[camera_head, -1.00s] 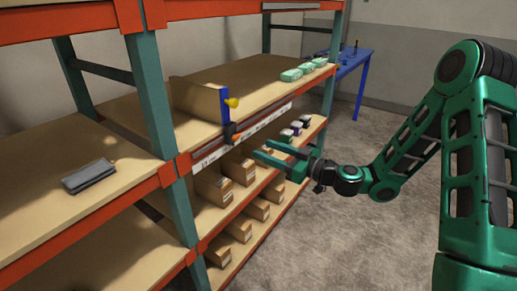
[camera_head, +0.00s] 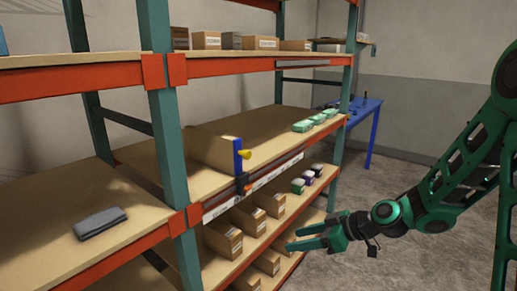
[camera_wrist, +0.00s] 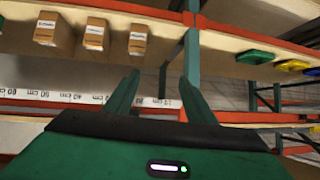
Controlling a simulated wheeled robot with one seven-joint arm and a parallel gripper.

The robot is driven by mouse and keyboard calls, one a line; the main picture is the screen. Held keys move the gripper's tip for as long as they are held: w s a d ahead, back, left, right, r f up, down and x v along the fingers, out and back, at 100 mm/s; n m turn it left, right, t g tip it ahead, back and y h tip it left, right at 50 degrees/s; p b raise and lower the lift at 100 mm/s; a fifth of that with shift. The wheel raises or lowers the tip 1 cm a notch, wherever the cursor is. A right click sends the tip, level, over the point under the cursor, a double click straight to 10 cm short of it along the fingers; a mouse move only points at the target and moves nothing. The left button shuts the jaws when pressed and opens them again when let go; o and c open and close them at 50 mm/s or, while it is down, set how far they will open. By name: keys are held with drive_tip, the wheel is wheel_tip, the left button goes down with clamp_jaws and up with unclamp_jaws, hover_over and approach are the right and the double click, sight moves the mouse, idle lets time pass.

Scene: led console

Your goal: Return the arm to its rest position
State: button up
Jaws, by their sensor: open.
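My gripper (camera_head: 308,239) is green, open and empty. In the head view it is at the lower right, in front of the shelf rack, with its fingers pointing left toward the lower shelf's boxes. In the wrist view the two fingers (camera_wrist: 158,97) stand apart with nothing between them. My arm (camera_head: 440,195) reaches in from the right edge, bent, over the floor side of the rack.
The rack's orange beam (camera_head: 130,247) and teal upright (camera_head: 170,140) stand at left. Cardboard boxes (camera_head: 223,239) line the lower shelf. A board with a blue edge and yellow knob (camera_head: 245,154) sits mid-shelf. A grey folded item (camera_head: 101,222) lies left. Floor (camera_head: 400,255) at right is open.

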drive_tip(key=s+d+r+m+g+h, duration=0.1)
drive_tip(key=s+d+m+h, duration=0.4)
drive_tip(key=d, duration=0.4)
drive_tip(key=s+d+r+m+g+h, duration=0.1)
drive_tip(key=s+d+m+g+h, duration=0.1)
drive_tip(key=s+d, duration=0.65)
drive_tip(key=s+d+r+m+g+h, duration=0.1)
drive_tip(key=s+d+r+m, duration=0.1)
drive_tip(key=s+d+m, duration=0.3)
drive_tip(key=s+d+r+m+g+h, duration=0.1)
drive_tip(key=s+d+r+m, duration=0.2)
drive_tip(key=s, duration=0.9)
drive_tip(key=d+m, duration=0.2)
drive_tip(key=d, duration=0.1)
drive_tip(key=shift+r+m+h, duration=0.3)
drive_tip(key=shift+m, duration=0.1)
drive_tip(key=shift+w+f, duration=0.25)
drive_tip(key=shift+w, duration=0.3)
